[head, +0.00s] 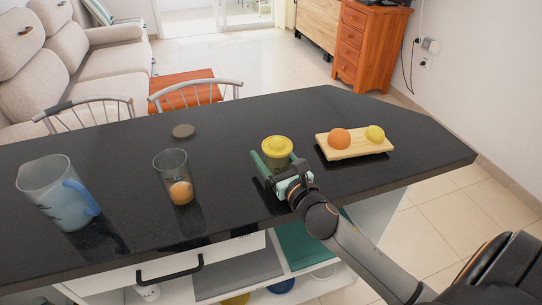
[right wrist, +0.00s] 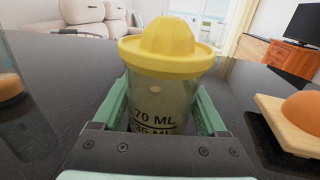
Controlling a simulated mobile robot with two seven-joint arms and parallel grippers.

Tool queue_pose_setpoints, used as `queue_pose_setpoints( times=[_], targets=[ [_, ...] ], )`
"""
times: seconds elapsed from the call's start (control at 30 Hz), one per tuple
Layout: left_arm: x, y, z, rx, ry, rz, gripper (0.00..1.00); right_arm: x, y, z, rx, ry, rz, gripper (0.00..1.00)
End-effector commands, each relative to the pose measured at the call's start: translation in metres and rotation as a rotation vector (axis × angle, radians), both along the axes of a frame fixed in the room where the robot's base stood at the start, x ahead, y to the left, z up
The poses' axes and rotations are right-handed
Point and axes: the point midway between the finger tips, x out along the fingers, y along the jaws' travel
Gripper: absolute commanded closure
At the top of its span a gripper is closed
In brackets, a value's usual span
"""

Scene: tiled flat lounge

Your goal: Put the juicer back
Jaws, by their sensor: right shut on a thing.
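The juicer (head: 277,149) has a yellow ridged top and a clear cup with volume marks. It stands upright on the black counter (head: 240,125), near its front edge. The right wrist view shows the juicer's yellow top (right wrist: 172,42) and its cup between green fingers. My right gripper (head: 276,166) is shut on the juicer's cup, with one finger on each side. The cup's lower part is hidden by the gripper. My left gripper is not in view.
A wooden board (head: 355,149) with an orange and a lemon lies right of the juicer. A glass (head: 172,165) with an orange item stands left of it. A clear pitcher (head: 55,188) is at far left.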

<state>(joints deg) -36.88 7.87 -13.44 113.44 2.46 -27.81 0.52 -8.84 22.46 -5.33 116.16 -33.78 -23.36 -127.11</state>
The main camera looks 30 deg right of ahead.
Motion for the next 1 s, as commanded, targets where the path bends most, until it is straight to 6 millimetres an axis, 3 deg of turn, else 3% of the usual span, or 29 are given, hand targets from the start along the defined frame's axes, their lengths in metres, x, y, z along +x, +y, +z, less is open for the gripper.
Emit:
queue_pose_setpoints(
  times=[0.27,0.3,0.47,0.8,1.0],
  targets=[
    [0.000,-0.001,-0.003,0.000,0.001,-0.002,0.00,0.000,0.000,-0.003,-0.002,-0.001,0.000,0.90],
    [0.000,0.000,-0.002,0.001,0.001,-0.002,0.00,0.000,0.000,-0.003,-0.002,0.000,0.000,0.20],
    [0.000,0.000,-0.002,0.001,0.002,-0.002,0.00,0.000,0.000,-0.002,-0.001,0.001,0.000,0.02],
    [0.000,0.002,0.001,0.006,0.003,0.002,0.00,0.000,0.000,0.003,0.000,0.000,0.000,0.00],
    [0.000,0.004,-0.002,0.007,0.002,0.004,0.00,-0.024,0.002,-0.001,0.000,0.004,0.001,0.00]
  ],
)
